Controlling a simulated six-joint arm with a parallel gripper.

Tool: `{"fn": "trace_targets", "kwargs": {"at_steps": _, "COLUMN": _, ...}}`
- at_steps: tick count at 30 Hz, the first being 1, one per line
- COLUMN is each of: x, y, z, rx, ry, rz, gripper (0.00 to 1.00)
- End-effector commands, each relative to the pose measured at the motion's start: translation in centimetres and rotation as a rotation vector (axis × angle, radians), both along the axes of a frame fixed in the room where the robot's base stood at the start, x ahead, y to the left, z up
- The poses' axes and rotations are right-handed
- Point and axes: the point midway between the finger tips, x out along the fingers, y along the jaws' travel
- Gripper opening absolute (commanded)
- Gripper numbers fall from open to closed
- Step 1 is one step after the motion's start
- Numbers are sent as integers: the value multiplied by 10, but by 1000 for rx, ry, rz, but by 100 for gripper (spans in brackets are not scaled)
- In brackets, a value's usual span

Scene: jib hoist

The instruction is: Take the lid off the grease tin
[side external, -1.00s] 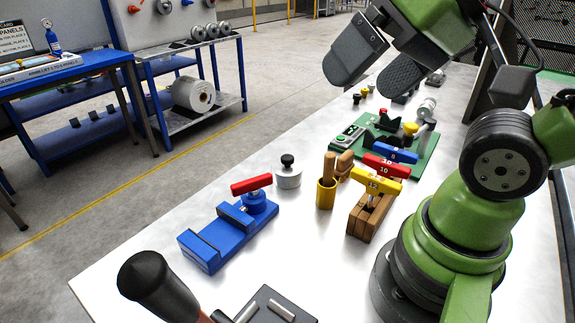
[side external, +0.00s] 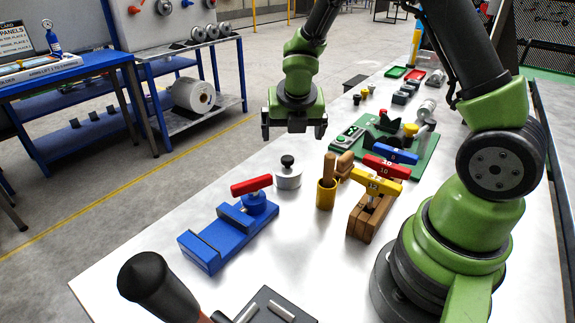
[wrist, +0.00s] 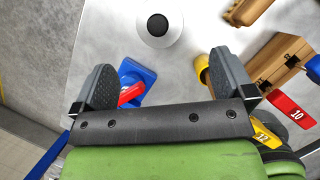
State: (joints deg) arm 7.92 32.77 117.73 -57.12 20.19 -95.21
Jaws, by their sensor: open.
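The grease tin (side external: 287,179) is a small silvery round tin standing on the bench between the blue fixture and the yellow cup. Its lid has a black knob (side external: 287,160) on top, and the lid sits on the tin. In the wrist view the lid (wrist: 158,23) shows from above at the top centre, with the dark knob in its middle. My gripper (side external: 294,134) is open and empty, pointing down above the bench, higher than the tin and apart from it. In the wrist view its two fingers (wrist: 166,82) are wide apart, with the tin beyond them.
The blue fixture with a red handle (side external: 215,238) stands left of the tin. A yellow cup (side external: 326,194) with wooden handles stands close on its right, beside the wooden block (side external: 371,219) with numbered T-handles. A green board (side external: 395,150) lies farther back.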

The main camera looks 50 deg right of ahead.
Motion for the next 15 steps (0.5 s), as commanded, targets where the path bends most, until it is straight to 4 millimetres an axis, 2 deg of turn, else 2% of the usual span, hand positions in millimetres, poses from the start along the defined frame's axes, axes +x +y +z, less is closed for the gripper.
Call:
{"fn": "trace_targets", "kwargs": {"at_steps": 3, "x": 3, "y": -2, "z": -12, "rx": -15, "ry": 26, "rz": 62, "gripper": 100}}
{"fn": "trace_targets", "kwargs": {"at_steps": 9, "x": 9, "y": -9, "z": -36, "rx": -15, "ry": 29, "rz": 62, "gripper": 100}}
{"fn": "trace_targets", "kwargs": {"at_steps": 15, "x": 14, "y": -13, "z": -50, "rx": -14, "ry": 26, "rz": 60, "gripper": 100}}
